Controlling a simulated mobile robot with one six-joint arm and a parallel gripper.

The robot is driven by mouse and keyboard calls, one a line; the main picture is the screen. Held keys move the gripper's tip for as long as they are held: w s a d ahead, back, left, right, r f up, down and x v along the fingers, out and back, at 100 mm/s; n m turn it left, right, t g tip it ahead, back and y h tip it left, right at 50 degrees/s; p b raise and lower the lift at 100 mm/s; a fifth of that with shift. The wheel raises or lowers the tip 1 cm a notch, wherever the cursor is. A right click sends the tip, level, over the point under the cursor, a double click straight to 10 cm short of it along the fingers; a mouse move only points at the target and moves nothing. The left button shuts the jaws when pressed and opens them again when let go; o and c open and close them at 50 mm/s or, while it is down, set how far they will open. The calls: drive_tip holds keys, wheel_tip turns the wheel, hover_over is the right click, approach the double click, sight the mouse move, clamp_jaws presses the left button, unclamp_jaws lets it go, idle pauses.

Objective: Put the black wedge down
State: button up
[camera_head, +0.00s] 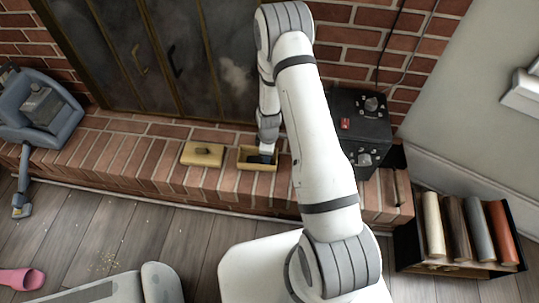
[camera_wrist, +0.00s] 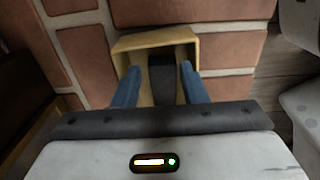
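The black wedge (camera_wrist: 162,78) sits in a small open yellow box (camera_wrist: 150,43), seen in the wrist view. The box also shows on the brick hearth in the head view (camera_head: 243,161). My gripper (camera_wrist: 160,72) reaches down into the box with its two blue fingers on either side of the wedge. The fingers stand apart, and strips of yellow show between each finger and the wedge. The underside of the wedge is hidden, so whether it rests on the box floor is hard to tell.
A yellow lid-like block (camera_head: 202,154) lies left of the box on the brick hearth (camera_head: 130,152). A black case with knobs (camera_head: 362,128) stands at right. A rack of rolls (camera_head: 455,228) is on the floor at far right. A blue-grey vacuum-like device (camera_head: 42,108) is at far left.

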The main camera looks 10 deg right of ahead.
drive_tip(key=s+r+m+p, duration=0.2)
drive_tip(key=s+r+m, duration=0.1)
drive_tip(key=r, duration=1.3)
drive_tip(key=s+r+m+p, duration=0.1)
drive_tip(key=s+r+m, duration=0.25)
drive_tip(key=r, duration=1.15)
drive_tip(key=s+r+m+t, duration=0.1)
drive_tip(key=s+r+m, duration=0.6)
drive_tip(key=s+r, duration=0.5)
drive_tip(key=s, duration=0.4)
drive_tip(key=shift+d, duration=0.2)
